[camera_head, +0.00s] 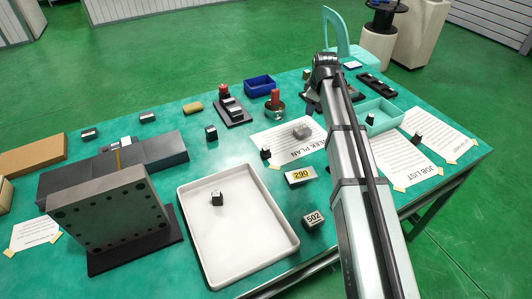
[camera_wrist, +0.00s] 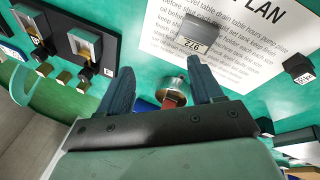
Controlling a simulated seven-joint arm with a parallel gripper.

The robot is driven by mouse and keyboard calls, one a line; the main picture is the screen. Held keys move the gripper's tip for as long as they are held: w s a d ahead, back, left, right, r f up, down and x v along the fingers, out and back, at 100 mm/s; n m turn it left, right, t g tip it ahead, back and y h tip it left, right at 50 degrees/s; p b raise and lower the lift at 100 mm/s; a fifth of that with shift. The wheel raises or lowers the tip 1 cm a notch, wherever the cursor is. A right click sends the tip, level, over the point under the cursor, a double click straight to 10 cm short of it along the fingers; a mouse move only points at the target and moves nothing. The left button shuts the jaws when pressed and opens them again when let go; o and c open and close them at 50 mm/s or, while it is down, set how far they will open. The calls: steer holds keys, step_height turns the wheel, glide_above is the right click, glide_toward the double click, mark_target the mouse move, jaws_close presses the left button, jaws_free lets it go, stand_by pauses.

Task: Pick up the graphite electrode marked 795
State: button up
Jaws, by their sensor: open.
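No label that I can read clearly shows 795, so I cannot tell which block is that electrode. In the wrist view a grey block (camera_wrist: 183,37) with an upside-down number lies on the plan sheet; it looks like 276 or similar. A dark block (camera_wrist: 298,67) at the right has a white label too small to read. In the head view small dark blocks, such as one in the white tray (camera_head: 217,198) and one by the plan sheet (camera_head: 265,153), have unreadable labels. My gripper (camera_wrist: 159,68) is open and empty, above the table; the arm hides it in the head view.
A red-topped metal cylinder (camera_wrist: 173,90) shows between my fingers. A black holder (camera_wrist: 70,40) with several pieces stands at left. In the head view, blocks marked 290 (camera_head: 299,176) and 502 (camera_head: 313,221) lie near the white tray (camera_head: 286,245). A steel plate (camera_head: 110,215) stands left.

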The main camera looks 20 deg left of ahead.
mark_target(266, 148)
steer(key=s+a+r+n+g+h, duration=0.1)
steer(key=s+a+n+g, duration=0.15)
steer(key=s+a, duration=0.45)
steer(key=s+a+r+n+g, duration=0.15)
steer(key=s+a+n, duration=0.35)
steer(key=s, duration=0.5)
steer(key=shift+m, duration=0.45)
steer(key=f, duration=0.8)
steer(key=shift+w+a+f, duration=0.1)
steer(key=shift+a+f, duration=0.15)
steer(key=shift+a, duration=0.1)
steer(key=shift+s+f, duration=0.2)
steer(key=shift+f, duration=2.45)
steer(key=c, duration=1)
steer(key=shift+r, duration=0.15)
steer(key=shift+c, duration=0.2)
